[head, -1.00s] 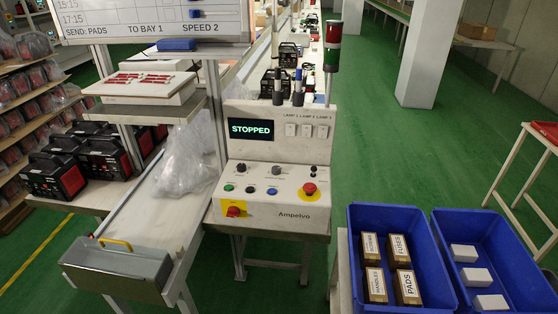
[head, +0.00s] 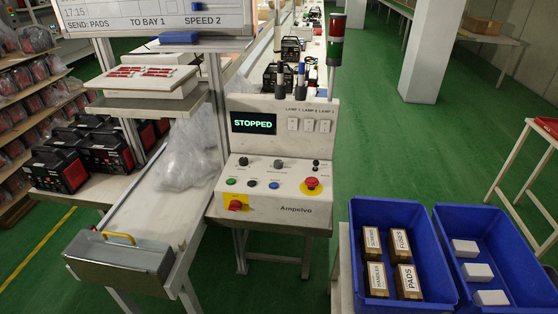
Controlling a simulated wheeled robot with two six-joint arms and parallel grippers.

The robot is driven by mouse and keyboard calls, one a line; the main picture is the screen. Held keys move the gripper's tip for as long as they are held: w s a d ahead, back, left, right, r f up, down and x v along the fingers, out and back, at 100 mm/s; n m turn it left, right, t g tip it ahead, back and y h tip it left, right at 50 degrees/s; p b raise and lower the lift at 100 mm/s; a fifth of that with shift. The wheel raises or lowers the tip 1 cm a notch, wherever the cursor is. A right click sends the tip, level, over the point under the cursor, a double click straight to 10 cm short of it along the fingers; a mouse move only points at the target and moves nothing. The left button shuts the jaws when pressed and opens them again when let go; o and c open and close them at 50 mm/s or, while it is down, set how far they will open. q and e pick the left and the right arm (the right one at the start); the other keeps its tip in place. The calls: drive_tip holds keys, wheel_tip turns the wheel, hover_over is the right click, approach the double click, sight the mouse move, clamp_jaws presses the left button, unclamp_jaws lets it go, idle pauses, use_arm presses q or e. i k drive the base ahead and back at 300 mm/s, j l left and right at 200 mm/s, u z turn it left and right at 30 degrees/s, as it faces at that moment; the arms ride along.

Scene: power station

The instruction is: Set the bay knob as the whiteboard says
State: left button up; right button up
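The whiteboard (head: 150,17) at the top left reads "SEND: PADS", "TO BAY 1", "SPEED 2". The control panel (head: 270,195), marked Ampelvo, stands in the middle. Its sloped face carries a black knob (head: 243,161), a grey knob (head: 278,164) and a small black control (head: 316,163). Their labels are too small to read, so I cannot tell which is the bay knob or where it points. The display (head: 253,123) reads "STOPPED". Neither of my grippers is in view.
Green, black and blue buttons, a red emergency button (head: 312,183) and a red rotary switch (head: 235,204) sit below the knobs. Blue bins (head: 350,225) with labelled boxes stand at the right. A grey toolbox (head: 120,257) sits front left. Space before the panel looks clear.

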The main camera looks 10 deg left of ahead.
sight(278, 163)
drive_tip(key=i+j+z, duration=0.1)
drive_tip(key=z, duration=0.25)
drive_tip(key=j+z, duration=0.4)
drive_tip(key=i+j+z, duration=0.1)
drive_tip(key=z, duration=0.25)
